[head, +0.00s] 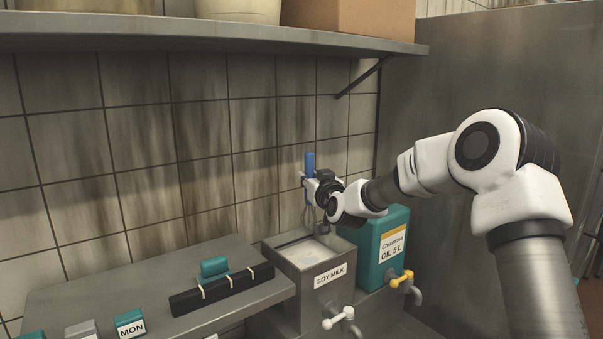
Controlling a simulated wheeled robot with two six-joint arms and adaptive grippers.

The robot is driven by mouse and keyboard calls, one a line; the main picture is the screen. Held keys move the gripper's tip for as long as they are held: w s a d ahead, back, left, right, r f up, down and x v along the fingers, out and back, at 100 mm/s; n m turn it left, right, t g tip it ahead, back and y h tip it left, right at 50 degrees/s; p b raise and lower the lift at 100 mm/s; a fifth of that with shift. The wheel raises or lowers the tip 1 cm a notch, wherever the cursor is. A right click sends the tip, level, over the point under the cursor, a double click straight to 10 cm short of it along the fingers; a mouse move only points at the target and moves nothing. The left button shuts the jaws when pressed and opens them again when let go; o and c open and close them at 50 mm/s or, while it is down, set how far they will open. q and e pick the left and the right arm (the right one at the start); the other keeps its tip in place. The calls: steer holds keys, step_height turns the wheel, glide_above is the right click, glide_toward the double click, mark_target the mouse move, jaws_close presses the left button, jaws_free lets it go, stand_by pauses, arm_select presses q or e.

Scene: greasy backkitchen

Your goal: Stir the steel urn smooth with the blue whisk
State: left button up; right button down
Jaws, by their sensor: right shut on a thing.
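The steel urn (294,270) stands open at the top, with a "SOY MILK" label on its front and a pale liquid (306,254) inside. My right gripper (310,185) is above the urn's back edge, shut on the blue whisk (309,162). The whisk is upright, its blue handle sticking up above the jaws. Thin wires show below the gripper, partly hidden by my wrist; I cannot tell whether their tips touch the liquid. My left gripper is not in view.
A teal oil container (370,244) stands right of the urn, a yellow-handled tap (402,279) before it. A white-handled tap (339,318) fronts the urn. A black bar (222,290) and teal block (214,268) lie on the left counter. A shelf (200,36) overhangs.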

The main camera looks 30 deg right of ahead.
step_height(320, 180, down, 2)
steer(key=s, duration=0.1)
glide_above(311, 223)
steer(key=x, duration=0.2)
step_height(311, 223, down, 5)
steer(key=shift+w+a, duration=0.1)
steer(key=shift+a, duration=0.05)
steer(key=s+f+b, duration=0.1)
steer(key=f+b, duration=0.1)
steer(key=f, duration=0.1)
steer(key=s+f+b, duration=0.1)
steer(key=f+b, duration=0.1)
steer(key=shift+s+a, duration=0.15)
steer(key=shift+s, duration=0.15)
steer(key=shift+w+f+b, duration=0.15)
steer(key=shift+f+b, duration=0.15)
steer(key=shift+f, duration=0.3)
steer(key=shift+w+f+b, duration=0.15)
steer(key=shift+f+b, duration=0.1)
steer(key=shift+f, duration=0.35)
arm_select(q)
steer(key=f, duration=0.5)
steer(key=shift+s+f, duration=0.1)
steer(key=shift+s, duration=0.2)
arm_select(e)
steer(key=shift+f, duration=0.2)
steer(key=shift+r, duration=0.15)
